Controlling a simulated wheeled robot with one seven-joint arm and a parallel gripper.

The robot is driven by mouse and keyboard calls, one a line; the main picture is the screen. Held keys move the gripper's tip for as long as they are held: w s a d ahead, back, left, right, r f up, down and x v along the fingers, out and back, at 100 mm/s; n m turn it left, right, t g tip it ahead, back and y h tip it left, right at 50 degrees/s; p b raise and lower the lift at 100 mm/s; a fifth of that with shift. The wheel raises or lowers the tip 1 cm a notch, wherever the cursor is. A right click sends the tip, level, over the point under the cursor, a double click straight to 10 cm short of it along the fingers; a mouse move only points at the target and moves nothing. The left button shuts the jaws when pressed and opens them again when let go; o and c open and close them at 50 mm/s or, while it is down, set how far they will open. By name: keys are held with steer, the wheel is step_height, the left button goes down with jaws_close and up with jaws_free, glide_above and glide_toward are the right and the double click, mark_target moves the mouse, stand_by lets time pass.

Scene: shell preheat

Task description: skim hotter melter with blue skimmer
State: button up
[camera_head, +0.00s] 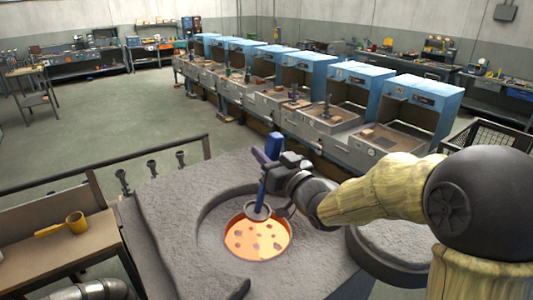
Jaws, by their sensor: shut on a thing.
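My gripper (277,165) is shut on the blue skimmer (262,190) and holds it upright over the near melter (212,222). The skimmer's grey head (258,211) is at the far edge of the round opening; I cannot tell whether it touches the melt. The melt (252,243) glows bright orange, with several grey-brown patches of dross on it. A second round grey melter part (395,245) is at the right, partly hidden by my arm; no glow shows there.
A yellow ladle-like tool (75,222) lies on a brown bench (70,255) at the left. A row of blue-hooded stations (335,95) stands beyond. Open floor (110,125) lies at the back left.

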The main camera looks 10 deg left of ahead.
steer(key=shift+f+b, duration=0.5)
steer(key=shift+f, duration=0.3)
steer(key=shift+w+f+b, duration=0.1)
steer(key=shift+f+b, duration=0.25)
steer(key=shift+f, duration=0.3)
step_height(320, 180, down, 8)
steer(key=b, duration=0.7)
steer(key=shift+f+b, duration=0.15)
steer(key=shift+b, duration=0.25)
